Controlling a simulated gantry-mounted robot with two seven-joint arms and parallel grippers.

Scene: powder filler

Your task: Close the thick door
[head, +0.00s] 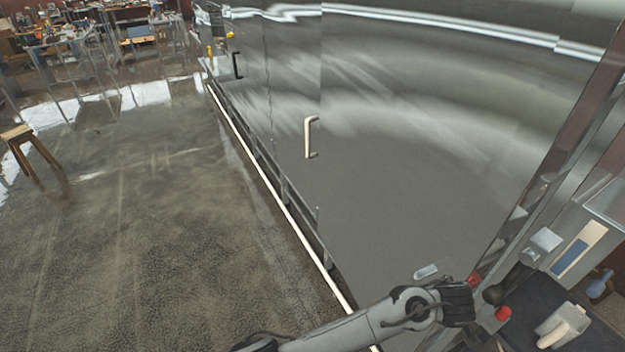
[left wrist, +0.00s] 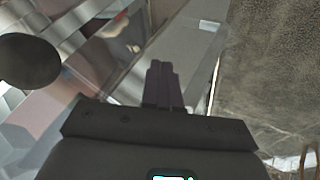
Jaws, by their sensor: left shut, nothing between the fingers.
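A tall, shiny grey metal panel (head: 430,150) fills the middle and right of the head view. It carries a pale upright handle (head: 311,137); I cannot tell which panel is the thick door or how far it stands open. My left gripper (head: 474,304) is at the lower right, beyond the panel's lower right part and well away from the pale handle. In the left wrist view its dark fingers (left wrist: 162,84) are together and empty. A dark round knob (head: 494,294) is close to the fingers; a dark rounded shape (left wrist: 28,62) shows at left in the wrist view. My right gripper is out of view.
A second, black handle (head: 237,66) is on the farther panel. A metal post (head: 570,145) rises at the right. A dark surface with a pale scoop-like object (head: 563,326) is at the lower right. The floor (head: 130,250) on the left is clear, except for a wooden stool (head: 30,150).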

